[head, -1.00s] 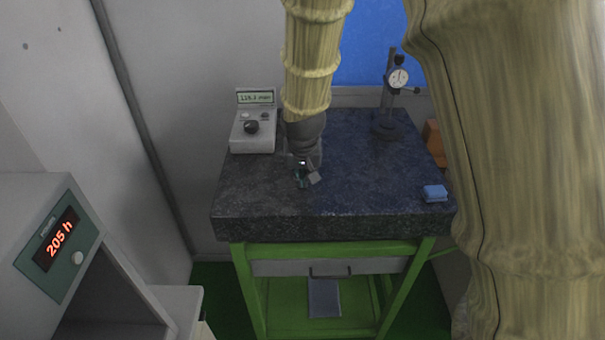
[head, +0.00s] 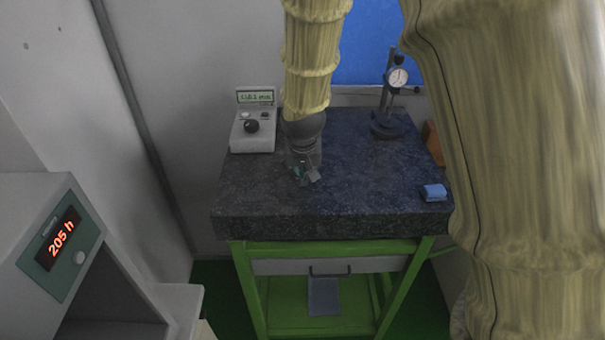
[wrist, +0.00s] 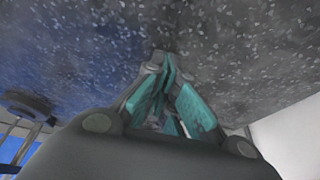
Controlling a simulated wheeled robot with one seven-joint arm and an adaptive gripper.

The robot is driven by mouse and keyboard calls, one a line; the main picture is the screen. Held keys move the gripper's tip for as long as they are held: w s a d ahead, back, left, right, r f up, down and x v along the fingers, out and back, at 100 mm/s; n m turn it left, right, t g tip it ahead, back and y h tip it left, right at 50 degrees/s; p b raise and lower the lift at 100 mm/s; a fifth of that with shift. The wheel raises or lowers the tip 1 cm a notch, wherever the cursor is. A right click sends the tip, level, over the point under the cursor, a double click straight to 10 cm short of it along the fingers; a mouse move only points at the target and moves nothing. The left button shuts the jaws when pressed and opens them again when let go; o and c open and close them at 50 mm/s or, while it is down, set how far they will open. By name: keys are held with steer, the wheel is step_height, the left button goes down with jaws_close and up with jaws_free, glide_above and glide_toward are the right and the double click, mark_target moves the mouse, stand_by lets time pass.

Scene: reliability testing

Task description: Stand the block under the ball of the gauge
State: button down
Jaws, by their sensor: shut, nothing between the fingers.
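The dial gauge (head: 398,77) stands on its post at the back right of the dark stone plate (head: 260,190). Its round base (head: 386,127) rests on the plate. The ball is too small to make out. My gripper (head: 303,177) is low over the plate's middle, left of and nearer than the gauge. Its teal finger pads (wrist: 172,100) are together in the wrist view, with nothing held. A small grey patch shows beside the fingertips in the head view. I cannot tell whether it is the block or part of a finger.
A grey readout box (head: 252,132) stands at the plate's back left. A blue item (head: 433,192) lies near the right front edge. An orange-brown object (head: 433,142) is past the right edge. A cabinet (head: 50,260) with a red display stands at the left.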

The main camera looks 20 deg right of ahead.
steer(key=shift+w+d+p, duration=0.2)
steer(key=shift+w+d, duration=0.25)
steer(key=shift+w, duration=1.05)
steer(key=shift+w+d+p, duration=0.2)
steer(key=shift+w+d, duration=0.2)
steer(key=shift+w, duration=1.15)
steer(key=shift+w+d+p, duration=0.2)
steer(key=shift+w+d, duration=0.25)
steer(key=shift+w, duration=1.05)
steer(key=shift+p+v, duration=1.1)
steer(key=shift+v, duration=0.7)
steer(key=shift+s+a+r, duration=0.1)
steer(key=shift+s+r, duration=0.2)
steer(key=shift+s, duration=0.1)
